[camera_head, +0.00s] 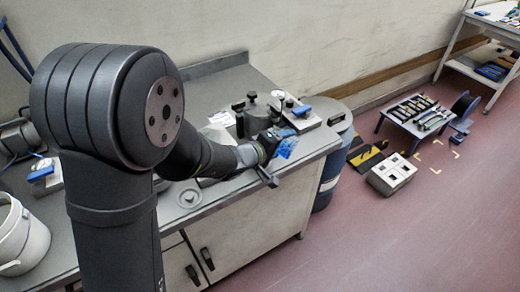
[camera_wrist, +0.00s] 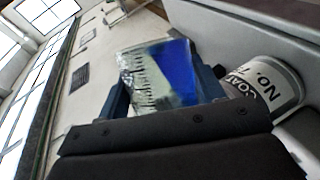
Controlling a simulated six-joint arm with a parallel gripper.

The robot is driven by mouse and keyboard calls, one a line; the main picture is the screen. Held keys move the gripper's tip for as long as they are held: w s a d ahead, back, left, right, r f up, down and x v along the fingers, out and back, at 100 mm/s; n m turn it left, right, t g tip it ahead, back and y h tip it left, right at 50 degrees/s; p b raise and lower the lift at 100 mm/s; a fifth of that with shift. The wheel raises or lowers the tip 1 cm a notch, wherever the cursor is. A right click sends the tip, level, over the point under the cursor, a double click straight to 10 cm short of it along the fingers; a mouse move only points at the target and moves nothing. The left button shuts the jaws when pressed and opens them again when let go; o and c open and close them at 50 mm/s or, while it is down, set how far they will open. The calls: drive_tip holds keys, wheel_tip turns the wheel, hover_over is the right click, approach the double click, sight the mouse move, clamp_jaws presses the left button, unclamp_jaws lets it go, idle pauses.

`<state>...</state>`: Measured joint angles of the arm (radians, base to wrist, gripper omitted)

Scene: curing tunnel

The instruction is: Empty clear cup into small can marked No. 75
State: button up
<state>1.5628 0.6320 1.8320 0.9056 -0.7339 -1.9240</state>
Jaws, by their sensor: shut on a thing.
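My gripper (camera_head: 268,146) is over the bench near its front right edge. In the wrist view my gripper (camera_wrist: 166,88) has a finger on each side of the clear cup (camera_wrist: 145,78) and is shut on it. The cup has dark scale marks on its wall and deep blue contents toward one side. It also shows as a blue and clear patch in the head view (camera_head: 286,146). A pale can (camera_wrist: 270,88) with a dark "NO. 7…" label stands close beside the gripper in the wrist view; its last figure is cut off. I cannot make out this can in the head view.
The grey bench (camera_head: 228,196) holds a dark lidded pot (camera_head: 254,115) and a blue-topped device (camera_head: 298,114) behind the gripper. A round lid-like piece (camera_head: 189,197) lies in front. A white bucket (camera_head: 20,238) stands at left. A drum (camera_head: 333,165) stands off the bench's right end.

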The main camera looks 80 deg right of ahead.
sight(279, 129)
drive_tip(key=shift+w+d+r+n+g, duration=0.15)
drive_tip(key=shift+w+r+n, duration=0.1)
drive_tip(key=shift+r, duration=0.3)
drive_tip(key=shift+w+a+r+n+g, duration=0.15)
drive_tip(key=shift+w+r+n, duration=0.1)
drive_tip(key=shift+r, duration=0.25)
drive_tip(key=shift+d+f, duration=0.1)
drive_tip(key=shift+d, duration=0.05)
drive_tip(key=shift+w+d+f+n+g+p, duration=0.1)
drive_tip(key=shift+w+f+n+g+p, duration=0.1)
drive_tip(key=shift+w+n+g+p, duration=0.4)
drive_tip(key=shift+w+d+r+n+g+h+p, duration=0.1)
drive_tip(key=shift+r+n+g+h+p, duration=0.3)
drive_tip(key=shift+n+p, duration=0.45)
idle(0.6)
drive_tip(key=shift+w+r+n+g+p, duration=0.35)
drive_tip(key=shift+w+n, duration=0.1)
drive_tip(key=shift+n, duration=0.4)
idle(0.4)
